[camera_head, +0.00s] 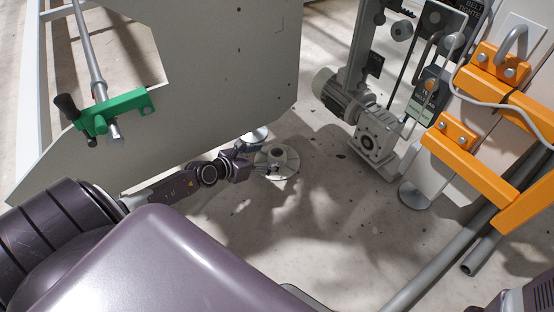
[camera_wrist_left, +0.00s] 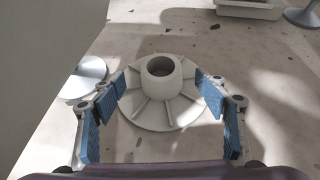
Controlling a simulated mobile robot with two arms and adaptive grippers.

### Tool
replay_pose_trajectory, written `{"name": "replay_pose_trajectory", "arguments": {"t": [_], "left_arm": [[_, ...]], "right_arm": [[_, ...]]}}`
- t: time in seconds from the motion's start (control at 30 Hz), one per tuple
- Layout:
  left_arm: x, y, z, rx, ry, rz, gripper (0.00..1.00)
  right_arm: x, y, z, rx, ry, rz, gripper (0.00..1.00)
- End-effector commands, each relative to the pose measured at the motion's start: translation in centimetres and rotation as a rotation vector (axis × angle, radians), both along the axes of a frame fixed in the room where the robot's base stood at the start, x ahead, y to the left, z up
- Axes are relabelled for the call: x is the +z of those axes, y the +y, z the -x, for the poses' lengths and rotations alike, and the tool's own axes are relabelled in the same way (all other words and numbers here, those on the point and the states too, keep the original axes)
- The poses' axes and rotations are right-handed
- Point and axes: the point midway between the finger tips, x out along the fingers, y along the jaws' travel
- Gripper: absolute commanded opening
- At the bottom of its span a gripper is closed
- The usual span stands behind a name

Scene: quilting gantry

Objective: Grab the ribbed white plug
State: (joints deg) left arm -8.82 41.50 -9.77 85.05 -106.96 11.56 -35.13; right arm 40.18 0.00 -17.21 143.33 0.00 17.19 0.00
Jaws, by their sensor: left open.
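The ribbed white plug (camera_head: 285,168) is a round flanged disc with radial ribs and a hollow collar in its middle. It lies flat on the floor, collar up. In the left wrist view the plug (camera_wrist_left: 142,103) sits at the centre, just beyond and between my fingers. My left gripper (camera_head: 262,162) reaches it from the left, fingers at the plug's near side. In the left wrist view my left gripper (camera_wrist_left: 160,90) is open, with blue pads on both sides of the plug and nothing held. Whether the pads touch the flange I cannot tell. My right gripper is not in view.
A pale panel (camera_head: 215,85) stands close left of the plug, with a metal foot (camera_head: 256,135) beside it. A motor with gearbox (camera_head: 375,140) and orange brackets (camera_head: 465,160) stand at the right. The floor (camera_head: 300,240) in front of the plug is clear.

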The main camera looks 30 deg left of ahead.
Motion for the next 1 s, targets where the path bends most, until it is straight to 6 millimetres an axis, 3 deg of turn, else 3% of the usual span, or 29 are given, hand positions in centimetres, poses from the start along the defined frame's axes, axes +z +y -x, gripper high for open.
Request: {"name": "replay_pose_trajectory", "arguments": {"t": [0.43,0.87,1.0], "left_arm": [[-2.7,-0.9,-3.7,0.001,-0.002,0.002,0.67],[-2.9,-1.1,-4.6,0.001,0.002,0.003,0.67],[-2.9,-1.1,-4.6,0.001,0.001,0.002,0.53]], "right_arm": [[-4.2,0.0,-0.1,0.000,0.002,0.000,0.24],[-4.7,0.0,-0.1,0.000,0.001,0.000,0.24],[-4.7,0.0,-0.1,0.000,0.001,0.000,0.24]]}}
